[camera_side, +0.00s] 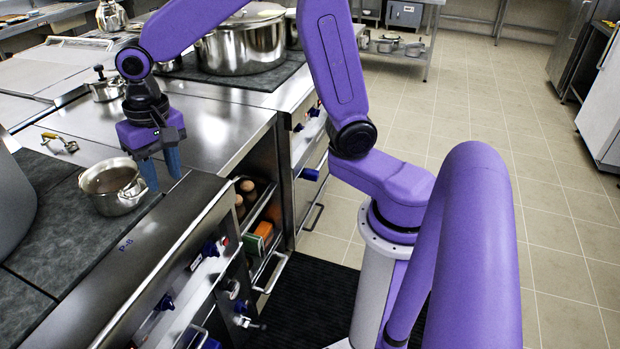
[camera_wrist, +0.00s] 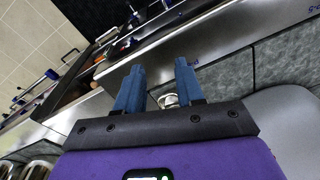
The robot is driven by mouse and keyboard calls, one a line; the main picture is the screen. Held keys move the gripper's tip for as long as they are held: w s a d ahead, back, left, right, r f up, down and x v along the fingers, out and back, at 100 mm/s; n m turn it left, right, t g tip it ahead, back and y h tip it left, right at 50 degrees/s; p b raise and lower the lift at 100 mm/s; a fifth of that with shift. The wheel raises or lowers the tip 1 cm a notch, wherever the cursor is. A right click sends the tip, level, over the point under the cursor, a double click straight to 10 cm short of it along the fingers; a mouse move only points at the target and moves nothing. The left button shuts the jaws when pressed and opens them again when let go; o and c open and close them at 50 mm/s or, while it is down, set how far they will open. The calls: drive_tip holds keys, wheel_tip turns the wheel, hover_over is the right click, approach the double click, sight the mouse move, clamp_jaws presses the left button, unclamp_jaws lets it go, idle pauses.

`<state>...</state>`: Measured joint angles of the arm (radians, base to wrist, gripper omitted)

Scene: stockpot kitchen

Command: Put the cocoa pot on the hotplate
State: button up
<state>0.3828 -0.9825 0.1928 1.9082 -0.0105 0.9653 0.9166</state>
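A small open steel pot (camera_side: 116,203) with a brownish inside, seemingly the cocoa pot, stands upright on a dark grey slab near the counter's front edge. The dark slab (camera_side: 75,246) looks like a hotplate surface, but I cannot tell for sure. My gripper (camera_side: 162,183) points down just right of the pot, its blue fingers apart and nothing visibly held. The nearer finger overlaps the pot's right rim in the side view; I cannot tell whether they touch. In the wrist view, a small part of a pot (camera_wrist: 168,100) shows between the open fingers (camera_wrist: 160,72), mostly hidden by the gripper body.
A small lidded pot (camera_side: 107,90) and a metal utensil (camera_side: 60,143) lie on the steel counter (camera_side: 215,125). A large stockpot (camera_side: 243,48) stands behind. A big grey vessel (camera_side: 12,205) is at the left edge. An open drawer (camera_side: 259,208) holds food below the counter.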

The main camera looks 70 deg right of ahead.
drive_tip(key=s+d+f+n, duration=0.1)
drive_tip(key=s+d+n, duration=0.3)
drive_tip(key=s+n, duration=0.4)
drive_tip(key=s+d+f+n, duration=0.1)
drive_tip(key=s+d+n, duration=0.4)
drive_tip(key=s, duration=1.1)
drive_tip(key=n, duration=0.3)
drive_tip(key=shift+s, duration=0.25)
drive_tip(key=shift+r, duration=0.1)
